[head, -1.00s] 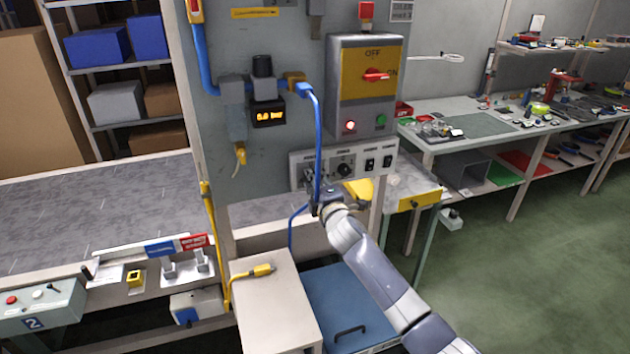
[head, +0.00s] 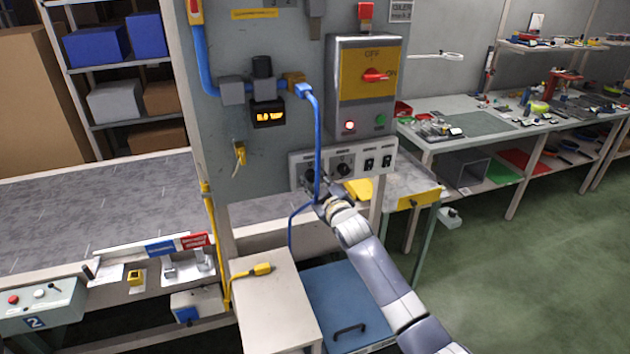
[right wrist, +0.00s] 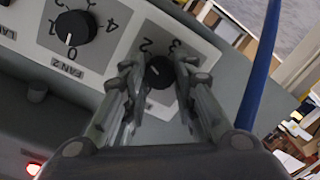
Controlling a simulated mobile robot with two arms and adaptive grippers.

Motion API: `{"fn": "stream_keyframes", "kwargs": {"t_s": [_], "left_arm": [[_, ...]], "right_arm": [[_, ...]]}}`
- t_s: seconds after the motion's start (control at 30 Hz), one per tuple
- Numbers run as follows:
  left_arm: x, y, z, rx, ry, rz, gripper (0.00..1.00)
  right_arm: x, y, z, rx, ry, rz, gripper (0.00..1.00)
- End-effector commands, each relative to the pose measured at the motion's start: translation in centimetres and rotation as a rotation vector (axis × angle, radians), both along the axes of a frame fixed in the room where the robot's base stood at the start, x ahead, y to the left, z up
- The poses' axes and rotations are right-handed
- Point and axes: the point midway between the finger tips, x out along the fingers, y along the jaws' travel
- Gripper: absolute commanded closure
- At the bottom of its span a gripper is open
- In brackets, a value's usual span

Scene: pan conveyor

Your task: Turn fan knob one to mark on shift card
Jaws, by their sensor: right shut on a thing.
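Fan knob one (right wrist: 160,72) is a black dial between my right gripper's fingers in the right wrist view, with the numerals 2 and 3 above it. My right gripper (right wrist: 158,84) is shut on it; the fingers hide part of the scale and I cannot tell the exact setting. In the head view my right gripper (head: 318,199) is at the left end of the white control panel (head: 374,184), partly behind a blue cable. A small printed card (head: 401,11) hangs at the wall's top right; its text is unreadable. My left gripper is not in view.
The fan 2 knob (right wrist: 75,28) is beside knob one. A blue cable (head: 317,150) hangs in front of the panel. Above is a yellow switch box (head: 367,82) with a red handle. A white cabinet (head: 272,300) and a blue drawer unit (head: 345,300) stand below.

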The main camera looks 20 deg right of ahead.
Motion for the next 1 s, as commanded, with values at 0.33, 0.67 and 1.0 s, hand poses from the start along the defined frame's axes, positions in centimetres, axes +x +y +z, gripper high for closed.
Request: {"fn": "stream_keyframes", "kwargs": {"t_s": [0.33,0.67,1.0], "left_arm": [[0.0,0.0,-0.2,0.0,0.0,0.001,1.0],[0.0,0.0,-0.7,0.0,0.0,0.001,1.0],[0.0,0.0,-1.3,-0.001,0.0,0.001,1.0]], "right_arm": [[0.0,0.0,-0.3,0.332,0.015,-0.001,0.98],[0.0,-0.1,-0.5,0.644,0.026,-0.001,0.98],[0.0,0.0,-0.5,0.945,0.037,-0.002,0.98]]}}
